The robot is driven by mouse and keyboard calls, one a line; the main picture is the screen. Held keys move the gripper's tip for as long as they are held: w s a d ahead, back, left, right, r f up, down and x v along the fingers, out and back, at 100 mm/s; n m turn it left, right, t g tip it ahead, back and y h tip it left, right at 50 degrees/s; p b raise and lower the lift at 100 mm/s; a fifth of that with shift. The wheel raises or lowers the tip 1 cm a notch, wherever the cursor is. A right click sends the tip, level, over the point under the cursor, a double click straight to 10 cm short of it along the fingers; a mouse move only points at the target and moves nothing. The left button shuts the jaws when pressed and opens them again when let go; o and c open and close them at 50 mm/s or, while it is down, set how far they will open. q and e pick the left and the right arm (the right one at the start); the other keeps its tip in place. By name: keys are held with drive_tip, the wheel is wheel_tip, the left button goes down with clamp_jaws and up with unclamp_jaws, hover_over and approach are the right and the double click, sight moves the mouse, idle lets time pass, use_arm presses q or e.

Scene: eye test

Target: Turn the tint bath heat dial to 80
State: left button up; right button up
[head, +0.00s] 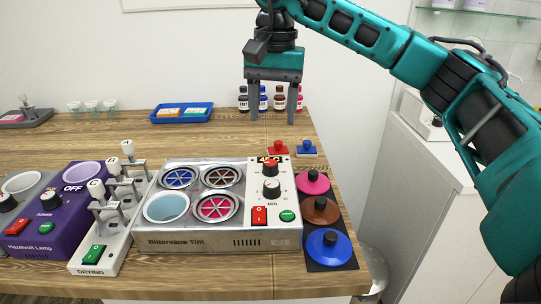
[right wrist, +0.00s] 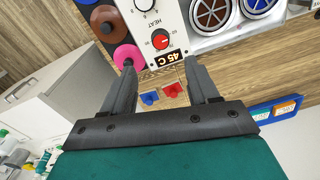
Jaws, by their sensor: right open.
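The tint bath (head: 218,241) is a grey metal box labelled "Bittervane Tint" on the wooden counter, with several round wells. Its red heat dial (head: 270,168) is on the white panel at its right side. In the right wrist view the heat dial (right wrist: 160,40) sits beside the word HEAT, and the display (right wrist: 167,61) reads 45 C. The scale marks are too small to read surely. My right gripper (head: 272,121) is open and empty, pointing down above the counter behind the bath. It also shows in the right wrist view (right wrist: 160,64), apart from the dial.
A second dial (head: 271,188) and red and green switches are nearer on the panel. Pink, brown and blue lids (head: 328,249) lie right of the bath. Small red (head: 278,148) and blue (head: 307,147) knobbed pieces and bottles (head: 279,99) are behind. The drying unit (head: 96,262) stands left.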

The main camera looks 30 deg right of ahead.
sight(271, 163)
wheel_tip(271, 163, down, 10)
drive_tip(key=shift+w+a+r+b, duration=0.1)
drive_tip(key=shift+a+b, duration=0.05)
drive_tip(key=shift+b, duration=0.3)
drive_tip(key=shift+f, duration=0.75)
drive_tip(key=c, duration=1)
